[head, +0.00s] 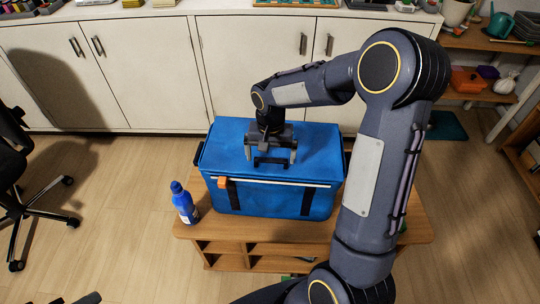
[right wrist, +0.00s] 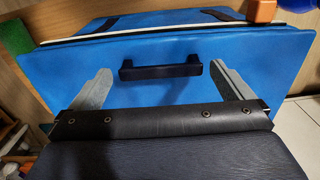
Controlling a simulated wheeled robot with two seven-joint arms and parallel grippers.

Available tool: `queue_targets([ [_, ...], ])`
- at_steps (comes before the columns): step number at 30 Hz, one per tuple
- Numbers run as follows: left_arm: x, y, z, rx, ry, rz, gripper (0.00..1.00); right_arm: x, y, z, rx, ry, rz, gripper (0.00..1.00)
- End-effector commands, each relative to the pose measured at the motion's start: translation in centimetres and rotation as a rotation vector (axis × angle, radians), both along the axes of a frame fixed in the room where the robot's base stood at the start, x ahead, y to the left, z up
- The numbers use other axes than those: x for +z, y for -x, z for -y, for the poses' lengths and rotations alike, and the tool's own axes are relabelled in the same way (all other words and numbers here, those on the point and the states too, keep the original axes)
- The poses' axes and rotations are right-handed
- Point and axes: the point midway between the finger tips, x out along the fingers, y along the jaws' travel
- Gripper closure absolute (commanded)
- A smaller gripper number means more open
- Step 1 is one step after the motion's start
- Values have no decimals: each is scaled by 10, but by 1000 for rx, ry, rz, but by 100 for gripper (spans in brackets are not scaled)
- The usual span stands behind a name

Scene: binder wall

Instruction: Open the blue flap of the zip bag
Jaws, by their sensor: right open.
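The blue zip bag (head: 270,200) stands upright on a low wooden table. Its blue flap (head: 222,142) lies flat over the top and looks closed. It fills much of the right wrist view (right wrist: 250,55). A black handle (head: 270,162) sits on the flap, and it shows between my fingers in the right wrist view (right wrist: 160,66). An orange tab (head: 223,182) hangs by the pale zip line at the bag's front left. My right gripper (head: 270,154) is open over the flap, one finger on each side of the handle. I cannot tell whether it touches. My left gripper is out of view.
A blue bottle (head: 184,203) stands on the wooden table (head: 235,230), left of the bag. White cabinets (head: 155,70) stand behind. A black office chair (head: 15,190) is at the left. Open floor (head: 110,220) lies left of the table.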

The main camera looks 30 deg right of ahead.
Motion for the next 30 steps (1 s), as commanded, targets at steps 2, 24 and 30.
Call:
queue_targets([
  [2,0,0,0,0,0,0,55,-6,0,0,0,-1,-1,0],
  [24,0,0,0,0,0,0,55,-9,0,0,1,-1,1,50],
  [30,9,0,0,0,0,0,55,-2,1,1,1,-12,-15,50],
])
